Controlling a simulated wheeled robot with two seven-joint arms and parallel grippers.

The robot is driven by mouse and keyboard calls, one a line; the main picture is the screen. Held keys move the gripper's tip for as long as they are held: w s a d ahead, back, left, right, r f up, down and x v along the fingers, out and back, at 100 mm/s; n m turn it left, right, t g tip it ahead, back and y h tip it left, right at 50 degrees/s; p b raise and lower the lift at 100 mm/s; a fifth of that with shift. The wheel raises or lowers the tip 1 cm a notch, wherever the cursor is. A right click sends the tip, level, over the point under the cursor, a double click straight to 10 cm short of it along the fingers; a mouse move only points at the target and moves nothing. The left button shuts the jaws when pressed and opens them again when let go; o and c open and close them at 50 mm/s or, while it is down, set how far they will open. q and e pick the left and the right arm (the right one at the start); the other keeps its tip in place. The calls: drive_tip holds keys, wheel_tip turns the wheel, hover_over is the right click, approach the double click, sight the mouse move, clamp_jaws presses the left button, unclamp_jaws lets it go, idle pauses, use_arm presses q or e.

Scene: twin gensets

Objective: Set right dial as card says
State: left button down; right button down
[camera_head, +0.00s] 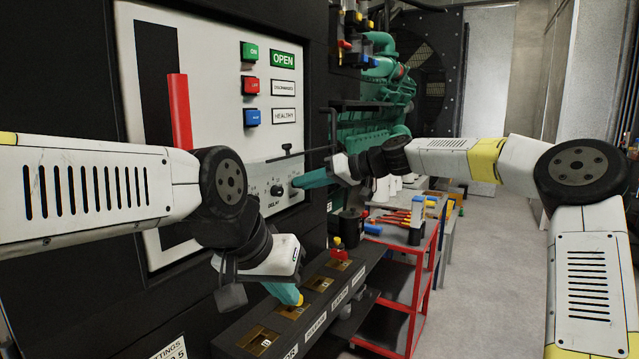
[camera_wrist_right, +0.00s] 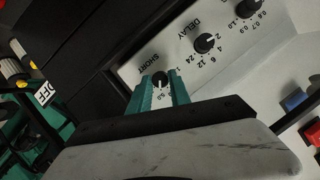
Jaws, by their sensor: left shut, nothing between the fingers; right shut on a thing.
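The panel's dial strip (camera_head: 262,188) has several black dials. My right gripper (camera_head: 297,183) reaches it from the right, its teal fingers shut on the right dial (camera_wrist_right: 160,79), labelled SHORT, in the right wrist view. The fingers cover part of its scale, so its setting is unclear. The DELAY dial (camera_head: 277,190) is just left of the gripper; it also shows in the wrist view (camera_wrist_right: 204,43). My left gripper (camera_head: 299,299) is shut and empty, low over the dark ledge.
The dark ledge (camera_head: 235,325) holds labelled brass plates and a red-topped switch (camera_head: 338,250). Green, red and blue buttons (camera_head: 251,86) and a red upright bar (camera_head: 179,110) are on the panel. A red cart (camera_head: 420,275) with tools stands right. The floor beyond is clear.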

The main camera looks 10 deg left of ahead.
idle(0.3)
drive_tip(key=c, duration=1.2)
unclamp_jaws()
drive_tip(key=v, duration=0.8)
drive_tip(key=shift+w+f, duration=0.1)
drive_tip(key=shift+f, duration=0.05)
